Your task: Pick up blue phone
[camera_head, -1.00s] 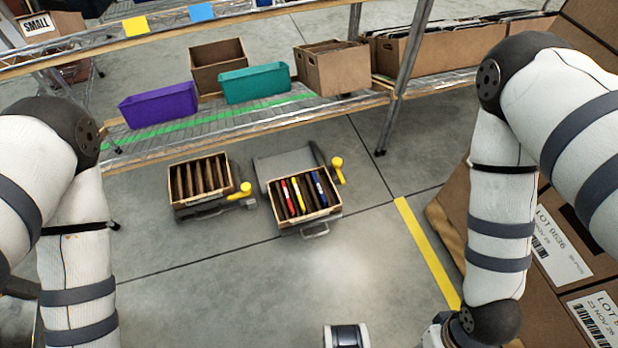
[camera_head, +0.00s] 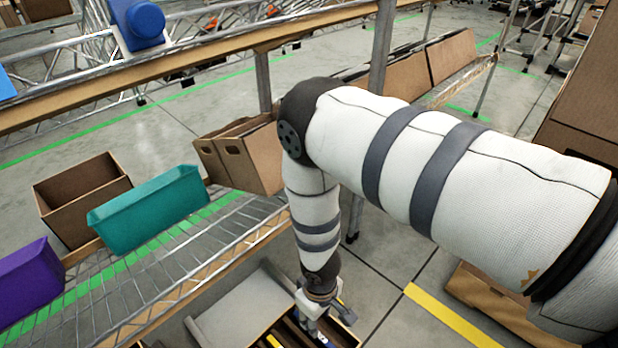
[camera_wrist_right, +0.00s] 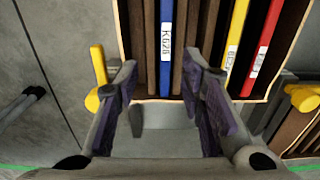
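In the right wrist view the blue phone (camera_wrist_right: 166,45) stands on edge in a slotted brown carton (camera_wrist_right: 123,35), with a white label reading K626. A yellow phone (camera_wrist_right: 236,40) and a red phone (camera_wrist_right: 265,45) stand farther right in the same carton. My right gripper (camera_wrist_right: 163,65) is open and empty. Its two fingers are spread at the carton's near edge, one to each side of the blue phone in the picture. In the head view my right gripper (camera_head: 312,310) is over the carton, which is partly cut off. My left gripper is not in view.
A wire shelf (camera_head: 160,265) runs beside the arm, with a teal bin (camera_head: 145,215), a purple bin (camera_head: 28,280) and cardboard boxes (camera_head: 240,155). Brown dividers stand beside the blue phone. A yellow handle (camera_wrist_right: 97,75) is left of the carton.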

